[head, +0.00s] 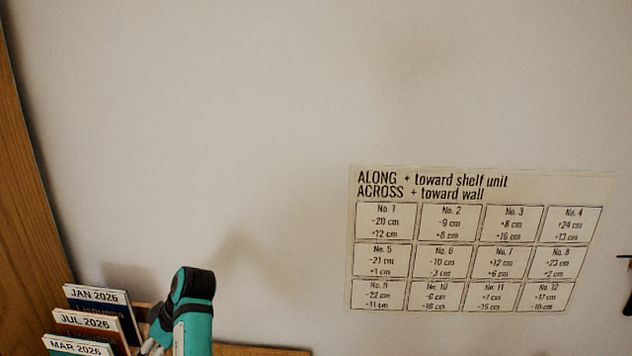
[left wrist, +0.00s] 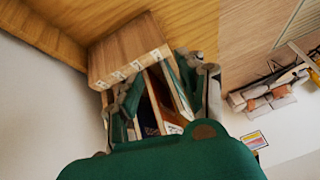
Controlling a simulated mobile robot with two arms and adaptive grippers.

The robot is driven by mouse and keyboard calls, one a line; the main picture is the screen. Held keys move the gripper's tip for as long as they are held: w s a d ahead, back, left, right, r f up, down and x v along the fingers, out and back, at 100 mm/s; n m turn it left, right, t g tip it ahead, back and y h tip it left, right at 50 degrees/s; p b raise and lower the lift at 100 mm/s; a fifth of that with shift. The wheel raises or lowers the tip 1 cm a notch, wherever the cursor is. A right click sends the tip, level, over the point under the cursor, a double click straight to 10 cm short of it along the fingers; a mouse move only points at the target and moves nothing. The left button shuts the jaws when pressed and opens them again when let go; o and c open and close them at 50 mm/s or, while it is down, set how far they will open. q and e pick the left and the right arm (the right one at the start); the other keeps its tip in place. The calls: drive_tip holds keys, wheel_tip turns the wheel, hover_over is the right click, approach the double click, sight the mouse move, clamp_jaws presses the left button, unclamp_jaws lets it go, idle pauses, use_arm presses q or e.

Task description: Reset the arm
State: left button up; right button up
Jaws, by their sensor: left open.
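My left arm, teal with a black joint, comes up at the bottom left of the head view. Part of my left gripper (head: 151,346) shows there, cut by the lower edge, beside a row of dated booklets (head: 90,318). In the left wrist view my left gripper (left wrist: 165,95) is open, its fingers apart. A wooden holder (left wrist: 125,50) with small white labels along its edge and several thin upright items (left wrist: 160,100) show beyond and between the fingers. I cannot tell whether the fingers touch them. My right gripper is not in view.
A sign (head: 480,240) with a numbered grid of offsets hangs on the pale wall. A wooden panel (head: 22,150) stands at the far left. A sofa (left wrist: 265,102) shows at the right of the left wrist view. The space before the wall above the arm looks clear.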

use_arm(q)
drive_tip(key=s+f+m+t+h, duration=0.1)
drive_tip(key=s+f+m+t, duration=0.1)
drive_tip(key=s+f+m, duration=0.75)
drive_tip(key=s+d+f+m+t+h, duration=0.1)
drive_tip(key=s+d+m+h, duration=0.4)
drive_tip(key=s, duration=0.6)
drive_tip(key=s+d+f+m+t+h, duration=0.1)
drive_tip(key=s+d+m, duration=0.2)
drive_tip(key=s+d, duration=0.55)
drive_tip(key=s+f+g+b, duration=0.1)
drive_tip(key=s+f+g, duration=0.15)
drive_tip(key=f, duration=2.45)
drive_tip(key=s+a+f, duration=0.2)
drive_tip(key=s+f, duration=0.6)
drive_tip(key=f, duration=0.1)
drive_tip(key=s+a+f+b, duration=0.1)
drive_tip(key=s+f, duration=0.7)
drive_tip(key=s, duration=0.1)
drive_tip(key=shift+s+a+f, duration=0.3)
drive_tip(key=shift+a+f, duration=0.05)
drive_tip(key=shift+f, duration=0.05)
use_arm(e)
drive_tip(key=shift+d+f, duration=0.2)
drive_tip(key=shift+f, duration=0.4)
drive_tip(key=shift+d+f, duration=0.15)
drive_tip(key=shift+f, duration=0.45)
